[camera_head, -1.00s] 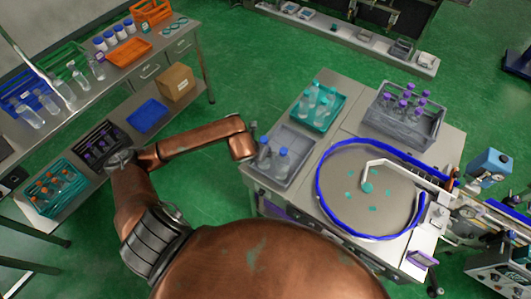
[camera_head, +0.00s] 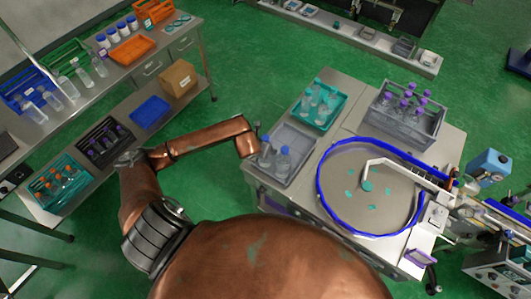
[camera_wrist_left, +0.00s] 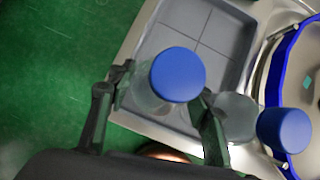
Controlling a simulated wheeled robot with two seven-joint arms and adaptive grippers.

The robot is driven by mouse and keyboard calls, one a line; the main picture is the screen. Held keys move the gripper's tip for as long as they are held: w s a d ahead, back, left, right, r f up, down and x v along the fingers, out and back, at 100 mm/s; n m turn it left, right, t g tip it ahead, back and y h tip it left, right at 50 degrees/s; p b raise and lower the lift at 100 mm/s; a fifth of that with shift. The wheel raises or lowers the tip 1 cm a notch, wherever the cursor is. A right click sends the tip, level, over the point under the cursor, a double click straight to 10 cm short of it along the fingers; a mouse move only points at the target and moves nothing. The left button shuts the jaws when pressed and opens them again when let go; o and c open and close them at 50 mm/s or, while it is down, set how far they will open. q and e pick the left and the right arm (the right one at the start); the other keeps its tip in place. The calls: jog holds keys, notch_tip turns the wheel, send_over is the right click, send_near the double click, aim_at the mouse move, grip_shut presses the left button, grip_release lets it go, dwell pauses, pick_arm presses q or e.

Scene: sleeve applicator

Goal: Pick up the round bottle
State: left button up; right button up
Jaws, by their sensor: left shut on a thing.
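A clear round bottle with a blue cap (camera_wrist_left: 178,75) stands in the grey tray (camera_wrist_left: 232,38). My left gripper (camera_wrist_left: 163,92) is shut around its clear body, with one finger on each side below the cap. A second clear bottle with a blue cap (camera_wrist_left: 285,130) stands to the right, outside the fingers, in the left wrist view. In the head view the two blue-capped bottles (camera_head: 283,161) are close together in the tray's near left part. There my left arm reaches in from the left, its end beside the tray; its fingers are small and unclear. My right gripper is not in view.
A teal tray of bottles (camera_head: 341,112) and a grey crate of purple-capped bottles (camera_head: 437,121) stand behind on the same table. A round turntable with a blue rim (camera_head: 330,205) is at the right. The far part of the grey tray is empty.

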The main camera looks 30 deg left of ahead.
pick_arm(q)
jog(key=c, duration=0.6)
jog(key=shift+r, duration=0.1)
jog(key=shift+c, duration=0.6)
jog(key=shift+w, duration=0.1)
